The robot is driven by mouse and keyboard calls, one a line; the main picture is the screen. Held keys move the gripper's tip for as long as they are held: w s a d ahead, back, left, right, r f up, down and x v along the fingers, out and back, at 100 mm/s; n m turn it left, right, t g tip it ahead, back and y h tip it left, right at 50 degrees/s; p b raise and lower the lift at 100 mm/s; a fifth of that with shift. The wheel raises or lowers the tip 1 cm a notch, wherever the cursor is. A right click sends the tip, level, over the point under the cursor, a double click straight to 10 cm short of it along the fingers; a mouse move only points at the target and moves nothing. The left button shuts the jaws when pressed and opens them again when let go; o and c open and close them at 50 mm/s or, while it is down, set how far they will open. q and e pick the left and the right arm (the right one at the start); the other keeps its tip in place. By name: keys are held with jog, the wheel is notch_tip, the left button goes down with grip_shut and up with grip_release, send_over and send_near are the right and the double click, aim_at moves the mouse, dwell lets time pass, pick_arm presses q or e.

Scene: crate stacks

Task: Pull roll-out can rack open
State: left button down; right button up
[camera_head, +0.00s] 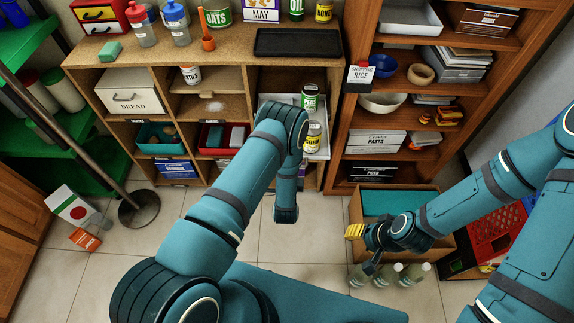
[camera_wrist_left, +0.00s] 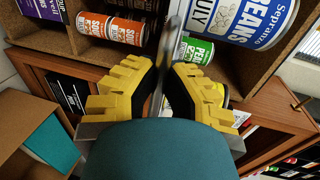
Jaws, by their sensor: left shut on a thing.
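The roll-out can rack (camera_head: 322,154) is a pale grey tray in the right bay of the low wooden shelf, partly hidden by my left arm. A green-labelled can (camera_head: 309,97) and a yellow-labelled corn can (camera_head: 312,136) stand on it. In the left wrist view, my left gripper's yellow fingers (camera_wrist_left: 160,72) are shut on a thin grey edge of the rack (camera_wrist_left: 180,20). Cans show beyond them. The head view hides the left gripper behind the arm. My right gripper (camera_head: 362,246) hangs above a cardboard box, away from the rack; its opening is unclear.
The cardboard box (camera_head: 440,213) and several bottles (camera_head: 388,273) stand on the floor at right, beside a red crate (camera_head: 494,234). A tall shelf (camera_head: 354,95) borders the low shelf. A dark round base (camera_head: 138,208) stands at left. Tiled floor lies in front.

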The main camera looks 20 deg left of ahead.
pick_arm(q)
jog(key=c, duration=1)
grip_release()
jog(key=v, duration=1.2)
